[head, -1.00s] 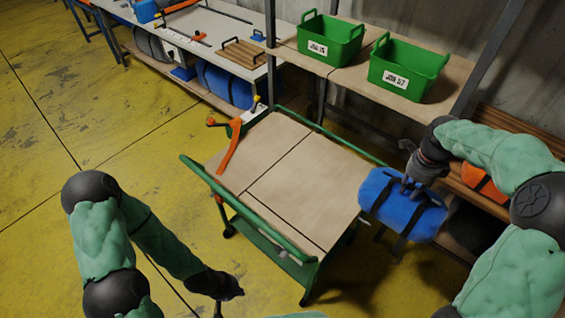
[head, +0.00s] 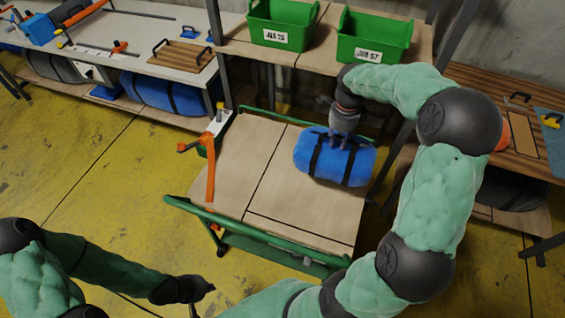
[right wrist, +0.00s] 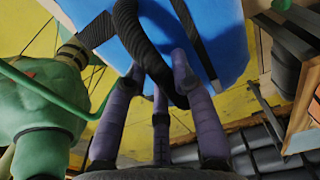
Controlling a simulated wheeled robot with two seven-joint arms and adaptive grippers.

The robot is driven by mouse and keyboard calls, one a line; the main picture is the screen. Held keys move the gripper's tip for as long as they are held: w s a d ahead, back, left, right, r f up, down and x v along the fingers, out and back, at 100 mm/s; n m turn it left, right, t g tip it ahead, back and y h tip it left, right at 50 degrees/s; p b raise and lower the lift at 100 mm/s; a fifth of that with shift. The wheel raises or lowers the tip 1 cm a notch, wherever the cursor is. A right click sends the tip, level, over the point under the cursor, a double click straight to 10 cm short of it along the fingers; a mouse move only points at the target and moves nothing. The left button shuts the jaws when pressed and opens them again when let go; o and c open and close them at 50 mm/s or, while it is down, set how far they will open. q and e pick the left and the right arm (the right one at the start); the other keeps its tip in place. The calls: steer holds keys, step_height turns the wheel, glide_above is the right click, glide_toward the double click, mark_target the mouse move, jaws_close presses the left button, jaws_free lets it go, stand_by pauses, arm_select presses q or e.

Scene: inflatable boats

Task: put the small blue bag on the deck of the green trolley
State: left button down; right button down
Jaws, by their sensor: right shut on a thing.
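The small blue bag (head: 324,165) with black straps is over the back right part of the deck of the green trolley (head: 245,190). I cannot tell whether it touches the deck. My right gripper (head: 339,138) is shut on the bag from above. In the right wrist view, the fingers of my right gripper (right wrist: 165,72) close around the black strap of the blue bag (right wrist: 222,32). My left gripper (head: 200,290) hangs low at the front, off the trolley and apart from the bag. Its fingers are too dark and small to read.
An orange clamp (head: 211,165) stands at the deck's left edge. The deck's left and front parts are bare. Green crates (head: 284,25) sit on a shelf behind. A larger blue roll (head: 165,92) lies under the white bench (head: 140,40). A wooden bench (head: 480,90) is at right.

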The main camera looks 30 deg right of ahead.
mark_target(310, 141)
steer(key=shift+w+r, duration=0.1)
steer(key=shift+w, duration=0.05)
steer(key=w+a+f, duration=0.1)
steer(key=w+a, duration=0.1)
steer(key=w+a+f+b, duration=0.1)
steer(key=w+a, duration=0.1)
steer(key=w+a+f+b, duration=0.1)
steer(key=a+f, duration=0.1)
steer(key=shift+w, duration=0.4)
steer(key=w+a+f, duration=0.1)
steer(key=a+f+b, duration=0.1)
steer(key=w+f, duration=0.1)
steer(key=f, duration=0.1)
steer(key=shift+w+a, duration=0.35)
steer(key=shift+a, duration=0.05)
steer(key=shift+w+a+f+b, duration=0.25)
steer(key=shift+w+a+f, duration=0.05)
steer(key=shift+f, duration=0.2)
steer(key=shift+w+a+f+b, duration=0.25)
steer(key=shift+f, duration=0.2)
step_height(310, 141, down, 3)
steer(key=shift+b, duration=0.4)
